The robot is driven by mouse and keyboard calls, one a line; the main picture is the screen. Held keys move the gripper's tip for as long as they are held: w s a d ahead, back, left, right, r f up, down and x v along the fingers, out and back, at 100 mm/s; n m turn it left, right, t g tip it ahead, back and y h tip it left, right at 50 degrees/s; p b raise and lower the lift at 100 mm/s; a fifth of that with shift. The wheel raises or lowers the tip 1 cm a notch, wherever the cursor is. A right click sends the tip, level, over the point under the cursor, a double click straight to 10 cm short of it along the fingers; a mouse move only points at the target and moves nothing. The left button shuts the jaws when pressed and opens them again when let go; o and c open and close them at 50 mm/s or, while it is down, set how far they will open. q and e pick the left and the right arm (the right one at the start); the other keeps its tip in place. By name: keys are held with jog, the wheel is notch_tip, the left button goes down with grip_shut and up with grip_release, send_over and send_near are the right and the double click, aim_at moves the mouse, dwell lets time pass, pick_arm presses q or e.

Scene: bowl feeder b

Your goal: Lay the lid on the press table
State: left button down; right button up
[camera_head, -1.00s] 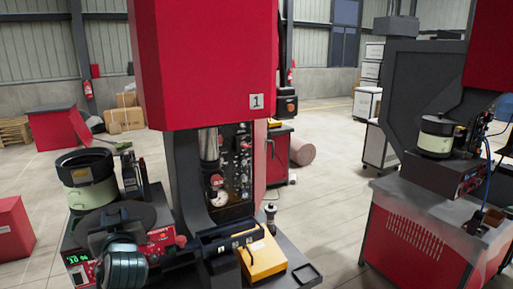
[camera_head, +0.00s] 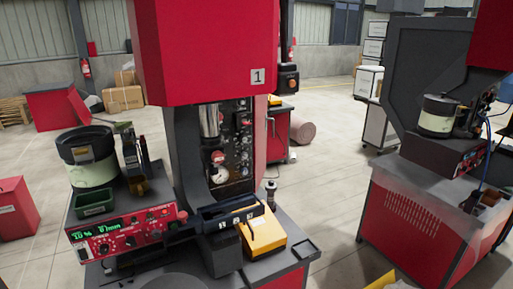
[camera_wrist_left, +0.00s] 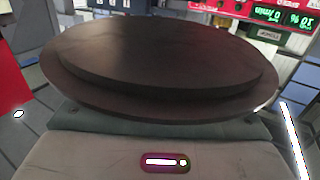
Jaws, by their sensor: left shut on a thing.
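The lid (camera_wrist_left: 150,60) is a dark round disc with a stepped rim, filling the middle of the left wrist view. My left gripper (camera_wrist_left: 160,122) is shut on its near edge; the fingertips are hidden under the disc. In the head view only a grey arc of the lid (camera_head: 172,282) shows at the bottom edge, in front of the press. The press table (camera_head: 296,232) is the dark top under the red press marked 1. The lid appears apart from it, nearer to me. My right gripper is not in view.
A bowl feeder (camera_head: 90,158) and its red control box (camera_head: 125,232) with a green display stand at the table's left. A yellow box (camera_head: 264,236) and a black numbered holder (camera_head: 228,219) occupy the middle.

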pick_arm(q)
notch_tip(320, 180, down, 12)
jog(key=b, duration=1.2)
jog(key=shift+f, duration=0.15)
jog(key=shift+w, duration=0.1)
jog(key=w+d+r+m+g+h, duration=0.3)
jog(key=w+d+m+g+h, duration=0.1)
jog(key=d+m+g+h, duration=0.3)
jog(key=w+d+r+m+g+h, duration=0.3)
jog(key=w+d+m+g+h, duration=0.1)
jog(key=d+m+g+h, duration=0.4)
jog(key=shift+w+m+g+h, duration=0.2)
jog(key=shift+m+g+h, duration=0.8)
jog(key=shift+h, duration=0.5)
